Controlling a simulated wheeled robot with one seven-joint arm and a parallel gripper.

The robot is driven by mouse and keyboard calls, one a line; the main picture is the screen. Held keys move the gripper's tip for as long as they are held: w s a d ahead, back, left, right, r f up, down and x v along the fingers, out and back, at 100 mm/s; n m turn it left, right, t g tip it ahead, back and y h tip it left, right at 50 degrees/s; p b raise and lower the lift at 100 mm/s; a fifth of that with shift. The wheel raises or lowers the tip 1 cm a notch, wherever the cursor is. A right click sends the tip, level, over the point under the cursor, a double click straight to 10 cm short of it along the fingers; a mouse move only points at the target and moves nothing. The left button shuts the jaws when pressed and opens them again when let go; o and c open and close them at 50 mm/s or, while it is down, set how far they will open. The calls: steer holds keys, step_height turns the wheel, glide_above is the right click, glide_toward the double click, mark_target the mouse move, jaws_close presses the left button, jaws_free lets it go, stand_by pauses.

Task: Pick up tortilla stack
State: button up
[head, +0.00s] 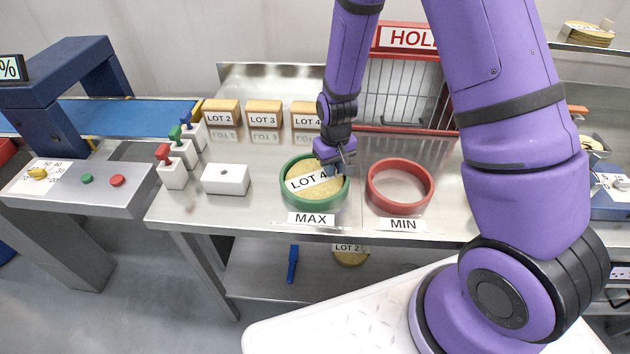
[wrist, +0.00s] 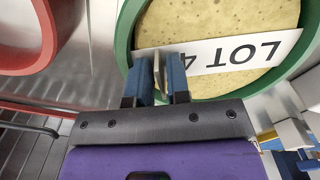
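The tortilla stack (head: 302,193) is a round, speckled yellow disc with a white LOT 4 label across it. It sits inside the green ring (head: 287,200) at the MAX sign. In the wrist view the stack (wrist: 215,85) and the green ring (wrist: 124,30) fill the upper right. My gripper (head: 338,168) is at the right edge of the stack, pointing down. In the wrist view its blue fingers (wrist: 160,72) are close together, on both sides of a thin upright tab at the label's end. The fingers look shut on this tab. The contact is partly hidden.
An empty red ring (head: 371,187) stands just right, above the MIN sign. LOT boxes (head: 265,113) stand behind, and a wire HOLD rack (head: 400,92) is at the back. Another stack (head: 351,256) lies on the lower shelf.

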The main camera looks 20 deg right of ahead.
steer(key=shift+c, duration=0.5)
jaws_close()
steer(key=shift+r, duration=0.15)
